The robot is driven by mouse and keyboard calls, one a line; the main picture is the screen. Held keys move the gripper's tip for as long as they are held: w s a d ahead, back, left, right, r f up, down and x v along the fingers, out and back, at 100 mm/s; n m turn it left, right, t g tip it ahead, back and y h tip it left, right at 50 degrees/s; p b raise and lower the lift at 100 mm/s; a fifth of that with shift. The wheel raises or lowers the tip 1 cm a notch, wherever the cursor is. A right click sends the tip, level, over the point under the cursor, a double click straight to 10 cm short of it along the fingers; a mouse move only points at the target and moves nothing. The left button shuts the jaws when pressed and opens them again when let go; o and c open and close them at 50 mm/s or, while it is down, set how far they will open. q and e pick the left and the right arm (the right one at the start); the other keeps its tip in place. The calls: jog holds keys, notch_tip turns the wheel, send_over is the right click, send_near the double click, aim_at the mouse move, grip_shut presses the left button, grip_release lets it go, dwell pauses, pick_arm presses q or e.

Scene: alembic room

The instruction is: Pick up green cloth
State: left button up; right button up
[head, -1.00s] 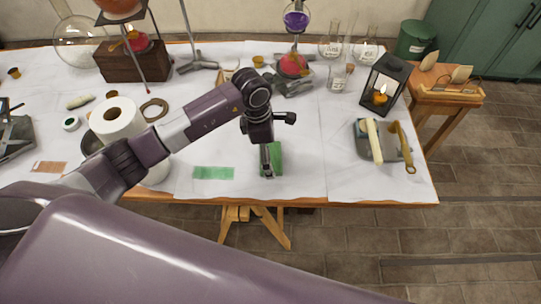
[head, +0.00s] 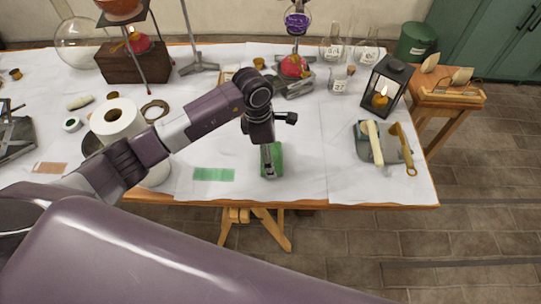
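A darker green cloth (head: 277,160) lies near the front edge of the white-covered table, in the middle of the head view. My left gripper (head: 267,172) points down over it and hides part of it. The view does not show whether the fingers touch the cloth or how far apart they are. A flat, paler green piece (head: 213,174) lies on the table to the left of the gripper. My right gripper is not in view.
A white paper roll (head: 118,120) stands behind my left forearm. A burner stand with a red flask (head: 293,66) and a black lantern (head: 385,85) stand farther back. A grey tray (head: 362,150) with handled tools lies at right. The table between the gripper and tray is clear.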

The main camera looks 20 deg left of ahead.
pick_arm(q)
notch_tip(320, 180, up, 19)
jog(key=b, duration=0.3)
jog(key=shift+r, duration=0.15)
jog(key=o, duration=0.4)
jog(key=shift+s, duration=0.1)
jog(key=c, duration=0.3)
